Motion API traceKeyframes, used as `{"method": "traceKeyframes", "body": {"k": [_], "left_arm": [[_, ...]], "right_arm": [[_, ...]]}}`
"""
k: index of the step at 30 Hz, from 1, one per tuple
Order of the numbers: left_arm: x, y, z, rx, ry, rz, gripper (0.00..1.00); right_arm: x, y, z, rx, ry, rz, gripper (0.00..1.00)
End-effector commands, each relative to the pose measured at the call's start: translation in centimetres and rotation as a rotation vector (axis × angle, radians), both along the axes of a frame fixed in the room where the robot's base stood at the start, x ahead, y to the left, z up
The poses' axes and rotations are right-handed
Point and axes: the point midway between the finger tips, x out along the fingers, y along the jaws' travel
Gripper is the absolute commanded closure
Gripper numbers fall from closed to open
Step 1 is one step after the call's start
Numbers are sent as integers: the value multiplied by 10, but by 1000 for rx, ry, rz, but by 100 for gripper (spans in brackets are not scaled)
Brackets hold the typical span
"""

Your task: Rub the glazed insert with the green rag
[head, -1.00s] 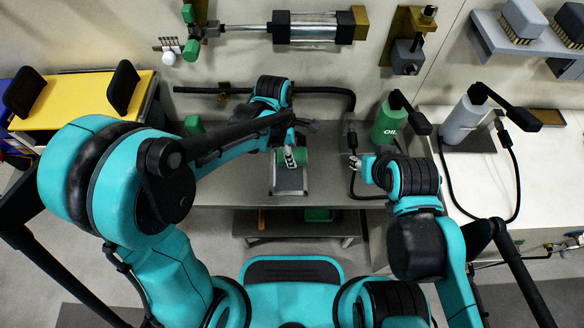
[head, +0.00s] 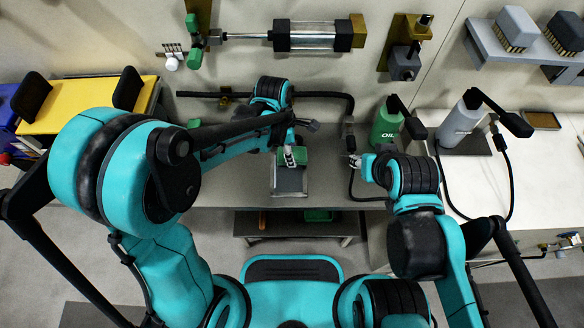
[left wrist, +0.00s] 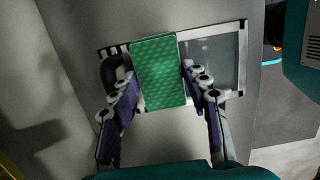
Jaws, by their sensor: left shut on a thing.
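The green rag (left wrist: 160,72) is a flat, textured rectangular pad. My left gripper (left wrist: 159,77) is shut on it, with one finger on each side, and the rag also shows in the head view (head: 299,155). The glazed insert (left wrist: 221,70) is a grey glassy panel in a light frame with dark marks. The insert also shows in the head view (head: 289,181) on the bench. My right gripper (head: 355,160) is right of the insert; its fingers are too small to read.
A green oil bottle (head: 387,122) stands right of the insert, with a grey bottle (head: 460,120) beyond. A black hose (head: 349,125) runs between insert and oil bottle. A clear cylinder (head: 313,36) is on the wall behind. A yellow-topped surface (head: 75,108) is at left.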

Motion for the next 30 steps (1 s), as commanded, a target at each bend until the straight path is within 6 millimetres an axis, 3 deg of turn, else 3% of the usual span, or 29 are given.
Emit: {"method": "traceKeyframes", "body": {"k": [2, 11, 22, 30], "left_arm": [[0, 0, 5, 0, 0, 0, 86], [0, 0, 2, 0, 0, 0, 86], [0, 0, 41, 0, 0, 0, 86], [0, 0, 41, 0, 0, 0, 86]], "right_arm": [[0, 0, 12, 0, 0, 0, 60], [0, 0, 10, 0, 0, 0, 60], [0, 0, 40, 0, 0, 0, 60], [0, 0, 39, 0, 0, 0, 60]]}}
